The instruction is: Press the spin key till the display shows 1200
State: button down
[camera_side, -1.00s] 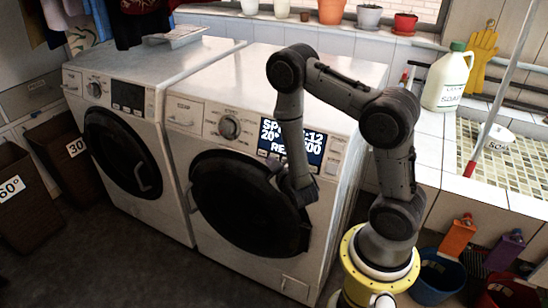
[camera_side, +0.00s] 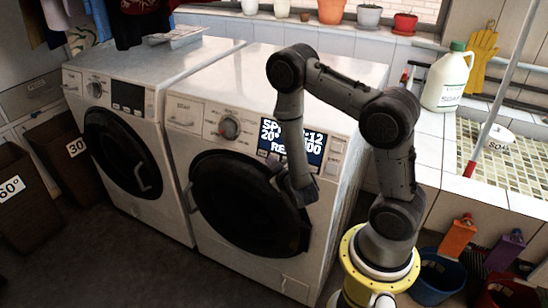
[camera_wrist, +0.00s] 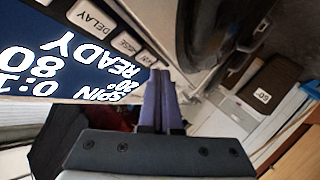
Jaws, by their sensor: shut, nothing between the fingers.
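The wrist view shows the display (camera_wrist: 50,62) upside down, with "SPIN", "READY" and an "80" cut off by the frame. A row of white keys runs beside it. The spin key (camera_wrist: 147,60) shows only its last letters, close to the fingertips. My gripper (camera_wrist: 158,76) is shut and empty, near the panel's lower edge; I cannot tell whether it touches the key. It also shows in the side view (camera_side: 276,168).
The round dark door (camera_side: 240,205) is below the panel and the dial (camera_side: 229,128) to its left. A second washer (camera_side: 130,150) stands on the left. A tiled sink (camera_side: 515,180) and a detergent jug (camera_side: 445,82) are on the right.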

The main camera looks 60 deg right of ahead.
jog(key=shift+d, duration=0.1)
jog(key=shift+d+f, duration=0.15)
jog(key=shift+d, duration=0.15)
jog(key=shift+d+f, duration=0.1)
jog(key=shift+d, duration=0.25)
dwell(0.7)
jog(key=shift+a, duration=0.1)
jog(key=shift+a+r, duration=0.25)
jog(key=shift+a, duration=0.4)
jog(key=shift+a+r, duration=0.25)
jog(key=shift+a, duration=0.55)
jog(key=shift+a+r, duration=0.3)
jog(key=shift+a, duration=0.45)
jog(key=shift+a+r, duration=0.25)
jog(key=shift+a, duration=0.55)
